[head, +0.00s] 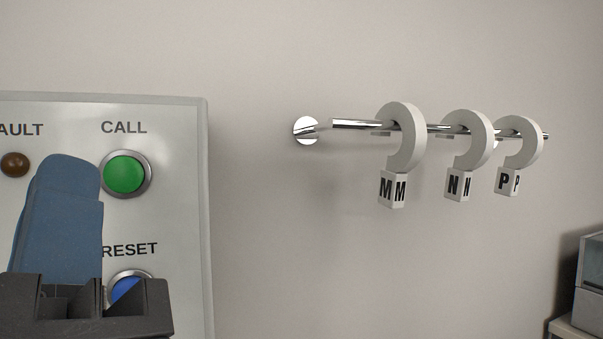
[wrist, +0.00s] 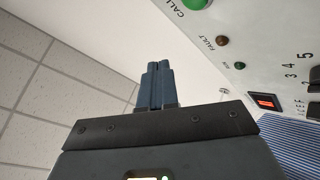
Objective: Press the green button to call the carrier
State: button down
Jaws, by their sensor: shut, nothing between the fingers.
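The green button (head: 125,173), in a metal ring under the label CALL, is on the light panel (head: 185,250) at the left of the head view. It also shows at the top edge of the wrist view (wrist: 196,4), partly cut off. My gripper (head: 70,160) is shut, its blue fingers together and empty, in front of the panel. In the wrist view the fingertips (wrist: 157,66) point up the picture, with the button up and to the right.
A blue RESET button (head: 125,289) sits below the green one, partly hidden by my gripper. A brown FAULT lamp (head: 15,164) is to the left. A wall rail (head: 350,124) carries white hooks marked M, N and P. The wrist view shows a lit red switch (wrist: 265,102).

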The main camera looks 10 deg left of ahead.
aim_at(124, 175)
jog(key=shift+w+a+b, duration=0.25)
jog(key=shift+w+a, duration=0.35)
jog(key=shift+w, duration=0.4)
jog(key=shift+w+a+b, duration=0.2)
jog(key=shift+w+a, duration=0.45)
jog(key=shift+w, duration=0.35)
jog(key=shift+w+a+b, duration=0.25)
jog(key=shift+w+a, duration=0.35)
jog(key=shift+w, duration=0.4)
jog(key=shift+w, duration=0.2)
jog(key=shift+w+a, duration=0.15)
jog(key=shift+a, duration=0.05)
